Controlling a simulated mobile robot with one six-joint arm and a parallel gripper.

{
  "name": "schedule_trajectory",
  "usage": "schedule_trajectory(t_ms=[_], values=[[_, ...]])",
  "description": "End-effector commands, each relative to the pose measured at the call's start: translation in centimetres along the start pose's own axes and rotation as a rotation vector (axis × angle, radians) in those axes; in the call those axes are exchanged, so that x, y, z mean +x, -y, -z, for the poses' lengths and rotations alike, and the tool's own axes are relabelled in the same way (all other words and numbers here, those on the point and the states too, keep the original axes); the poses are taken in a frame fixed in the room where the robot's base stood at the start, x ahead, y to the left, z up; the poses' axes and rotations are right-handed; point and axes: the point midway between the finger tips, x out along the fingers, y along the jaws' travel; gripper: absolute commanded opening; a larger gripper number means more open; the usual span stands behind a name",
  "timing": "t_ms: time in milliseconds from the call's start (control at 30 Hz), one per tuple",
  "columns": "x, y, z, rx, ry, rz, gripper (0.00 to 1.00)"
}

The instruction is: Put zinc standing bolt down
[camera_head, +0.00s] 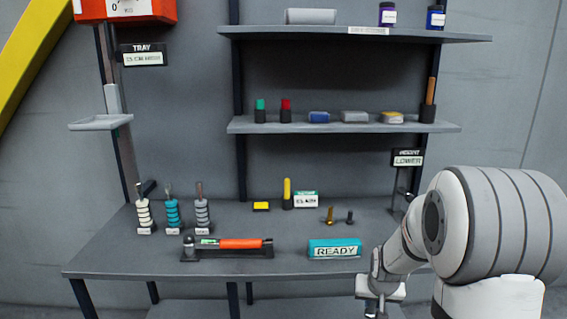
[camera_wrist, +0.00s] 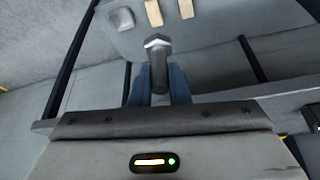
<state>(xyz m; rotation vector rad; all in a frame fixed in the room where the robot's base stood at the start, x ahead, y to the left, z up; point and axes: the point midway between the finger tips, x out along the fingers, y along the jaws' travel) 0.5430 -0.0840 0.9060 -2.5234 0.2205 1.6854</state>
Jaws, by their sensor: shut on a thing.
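A grey metal bolt with a hex head (camera_wrist: 158,42) is held between the blue fingers of my gripper (camera_wrist: 158,88) in the wrist view, its head beyond the fingertips. In the head view my gripper (camera_head: 378,298) is low at the bench's front right edge, and the held bolt cannot be made out there. On the bench (camera_head: 150,258) a brass bolt (camera_head: 329,215) and a smaller dark bolt (camera_head: 350,217) stand upright side by side.
A teal READY block (camera_head: 334,249) lies near my gripper. An orange-handled tool (camera_head: 240,244) lies to its left, with several ring stacks (camera_head: 172,213) behind. A yellow-handled item (camera_head: 287,193) stands at the back. Shelves (camera_head: 340,127) hang above; a sign post (camera_head: 407,158) stands at right.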

Motion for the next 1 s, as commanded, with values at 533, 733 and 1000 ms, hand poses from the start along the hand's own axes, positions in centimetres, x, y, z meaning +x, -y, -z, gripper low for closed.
schedule_trajectory(t_ms=[533, 733, 1000], values=[[9.0, 7.8, -6.2, -0.164, 0.008, 0.063, 0.00], [10.1, 7.5, -8.5, -0.164, 0.002, 0.067, 0.00], [10.1, 7.4, -8.5, -0.162, 0.000, 0.065, 0.00]])
